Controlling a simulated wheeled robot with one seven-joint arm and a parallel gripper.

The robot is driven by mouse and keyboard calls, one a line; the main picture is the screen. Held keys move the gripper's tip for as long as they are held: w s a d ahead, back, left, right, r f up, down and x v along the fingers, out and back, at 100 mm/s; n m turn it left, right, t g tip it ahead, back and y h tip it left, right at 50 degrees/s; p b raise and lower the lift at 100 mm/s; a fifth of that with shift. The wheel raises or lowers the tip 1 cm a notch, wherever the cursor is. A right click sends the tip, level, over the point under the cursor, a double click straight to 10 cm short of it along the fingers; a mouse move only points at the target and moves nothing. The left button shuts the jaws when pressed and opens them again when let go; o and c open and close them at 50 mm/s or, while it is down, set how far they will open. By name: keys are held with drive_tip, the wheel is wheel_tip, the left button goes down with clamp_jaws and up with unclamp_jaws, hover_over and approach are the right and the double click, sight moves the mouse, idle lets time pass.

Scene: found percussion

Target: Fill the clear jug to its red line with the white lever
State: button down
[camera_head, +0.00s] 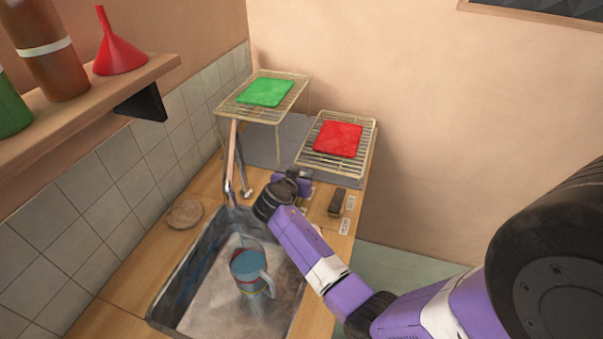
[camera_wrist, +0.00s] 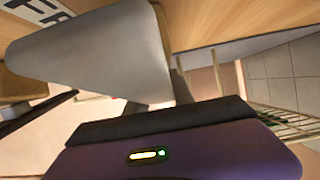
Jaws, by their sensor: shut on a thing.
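The clear jug (camera_head: 246,269) stands in the sink, below the tap (camera_head: 232,165). It looks bluish inside, with a pale handle at its right and a reddish mark low on its side. I cannot tell the water level against the red line. My gripper (camera_head: 294,180) is at the counter behind the sink, to the right of the tap. In the wrist view, a big white-grey piece, likely the white lever (camera_wrist: 95,55), lies against my gripper's dark finger, and my gripper is shut on it. In the head view my wrist hides the lever.
The sink (camera_head: 292,300) has a pale bottom. A dark block (camera_head: 337,202) and small white labels sit on the counter at right. A round brown disc (camera_head: 185,214) lies left of the tap. Wire racks behind hold a green cloth (camera_head: 265,92) and a red cloth (camera_head: 338,138).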

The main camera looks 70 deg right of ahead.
drive_tip(key=shift+f, duration=0.15)
drive_tip(key=c, duration=1.1)
unclamp_jaws()
drive_tip(key=shift+a, duration=0.1)
drive_tip(key=shift+b+v, duration=0.65)
drive_tip(key=shift+v, duration=3.2)
drive_tip(key=shift+s, duration=0.1)
